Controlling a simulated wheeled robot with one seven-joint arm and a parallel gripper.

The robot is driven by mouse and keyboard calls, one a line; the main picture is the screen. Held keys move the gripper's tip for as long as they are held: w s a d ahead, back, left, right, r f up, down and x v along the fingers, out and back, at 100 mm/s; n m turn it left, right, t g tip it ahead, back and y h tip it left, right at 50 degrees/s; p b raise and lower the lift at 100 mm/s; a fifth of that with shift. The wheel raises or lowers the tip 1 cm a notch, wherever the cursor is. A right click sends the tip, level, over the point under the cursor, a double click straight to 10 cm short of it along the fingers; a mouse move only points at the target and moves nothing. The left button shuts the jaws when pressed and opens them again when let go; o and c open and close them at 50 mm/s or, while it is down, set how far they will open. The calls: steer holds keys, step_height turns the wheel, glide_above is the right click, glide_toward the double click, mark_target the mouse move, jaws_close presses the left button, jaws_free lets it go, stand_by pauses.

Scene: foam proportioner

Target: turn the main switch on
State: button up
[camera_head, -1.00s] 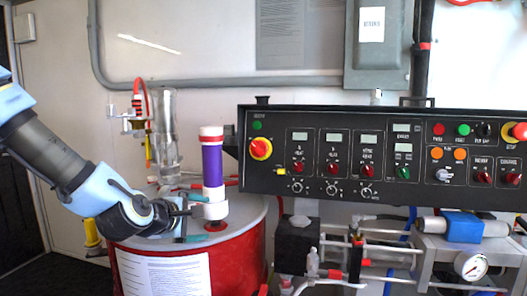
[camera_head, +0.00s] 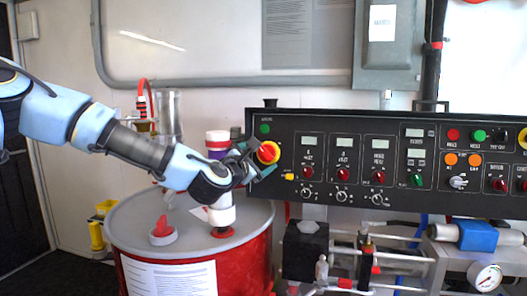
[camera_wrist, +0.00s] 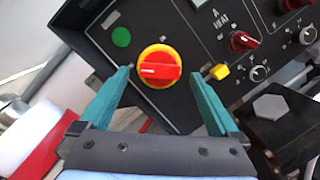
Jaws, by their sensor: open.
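The main switch (camera_head: 268,152) is a red rotary knob on a yellow round plate at the left end of the black control panel (camera_head: 330,120). It also shows in the wrist view (camera_wrist: 160,66), where the white mark on its red handle lies roughly level across the tilted picture. My gripper (camera_head: 262,160) is at the panel's left end, right by the switch. In the wrist view my gripper (camera_wrist: 160,82) is open, with one teal finger to each side of the knob and nothing held. I cannot tell whether a finger touches it.
A green light (camera_wrist: 121,37) sits near the switch and a yellow part (camera_wrist: 219,71) beside it. A red drum (camera_head: 240,262) stands below my arm, with a white-and-purple cylinder (camera_head: 217,140) behind the arm. Black blocks and pipes (camera_head: 305,248) lie below the panel.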

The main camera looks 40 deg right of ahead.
mark_target(266, 154)
steer(key=shift+x, duration=1.1)
steer(key=c, duration=1.4)
steer(key=shift+o, duration=0.2)
